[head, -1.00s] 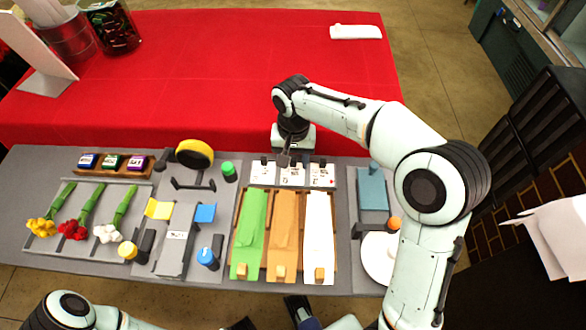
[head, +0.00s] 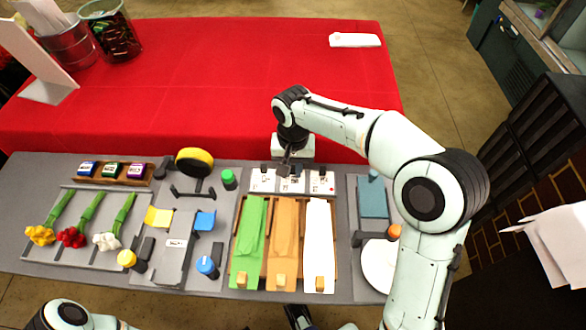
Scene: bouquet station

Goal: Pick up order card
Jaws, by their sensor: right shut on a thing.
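Three white order cards stand in a row behind the coloured wrap sheets: a left card (head: 262,181), a middle card (head: 294,184) and a right card (head: 322,184). Each has a dark clip at its top edge. My right gripper (head: 286,169) reaches down from behind, at the top edge of the middle card. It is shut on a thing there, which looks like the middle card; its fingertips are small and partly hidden. The card still stands in line with the others.
Green (head: 249,240), orange (head: 283,240) and white wrap sheets (head: 319,240) lie in front of the cards. A yellow tape roll (head: 194,160) and a green-capped bottle (head: 229,178) stand to the left. The red tablecloth (head: 230,70) behind is mostly clear.

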